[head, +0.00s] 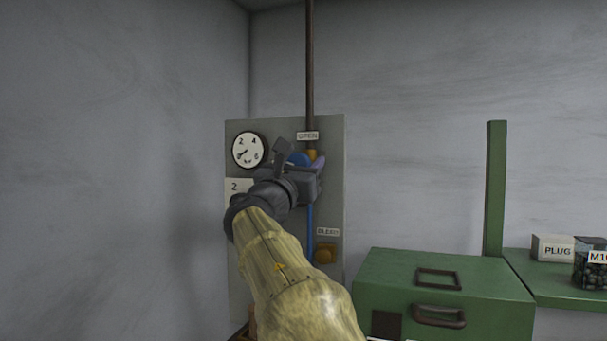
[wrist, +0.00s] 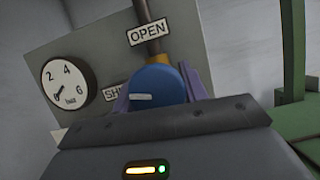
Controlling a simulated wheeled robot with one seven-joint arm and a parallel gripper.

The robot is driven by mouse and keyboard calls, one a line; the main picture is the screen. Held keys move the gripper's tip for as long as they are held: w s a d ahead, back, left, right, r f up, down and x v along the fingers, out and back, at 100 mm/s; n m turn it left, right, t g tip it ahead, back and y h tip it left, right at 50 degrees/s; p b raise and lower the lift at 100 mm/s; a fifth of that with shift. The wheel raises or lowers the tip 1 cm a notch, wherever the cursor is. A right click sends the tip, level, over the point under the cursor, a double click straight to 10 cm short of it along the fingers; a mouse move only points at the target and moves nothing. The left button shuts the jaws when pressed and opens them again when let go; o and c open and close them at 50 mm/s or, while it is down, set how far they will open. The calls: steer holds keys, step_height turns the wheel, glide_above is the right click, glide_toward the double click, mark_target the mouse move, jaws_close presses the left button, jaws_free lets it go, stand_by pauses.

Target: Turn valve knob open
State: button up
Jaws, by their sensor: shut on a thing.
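The valve knob (head: 299,159) is blue and round, on a grey panel (head: 334,141) in the head view, partly hidden by my gripper. In the wrist view the knob (wrist: 157,86) shows near the centre with a short white mark pointing left. My gripper (head: 311,167) is at the knob, its purple fingers on both sides of it; in the wrist view the gripper (wrist: 160,92) is shut on the knob. An OPEN label (wrist: 148,32) sits above the knob. A label starting "SH" (wrist: 115,93) is to its left, partly hidden.
A round gauge (head: 249,149) is left of the knob. A brown pipe (head: 310,70) rises above the panel, and a BLEED label (head: 327,232) with a yellow fitting is below. A green box (head: 390,282) stands at lower right, near a shelf (head: 560,289) with a PLUG box (head: 553,248).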

steer(key=shift+m+h, duration=0.5)
steer(key=shift+m, duration=0.6)
steer(key=o, duration=1)
steer(key=shift+s+a+f+b, duration=0.2)
steer(key=shift+s+f+b, duration=0.15)
steer(key=shift+b, duration=0.25)
steer(key=r+b+v, duration=0.1)
steer(key=b+v, duration=0.8)
steer(key=v, duration=0.7)
steer(key=shift+s+b, duration=0.3)
steer(key=shift+s, duration=0.05)
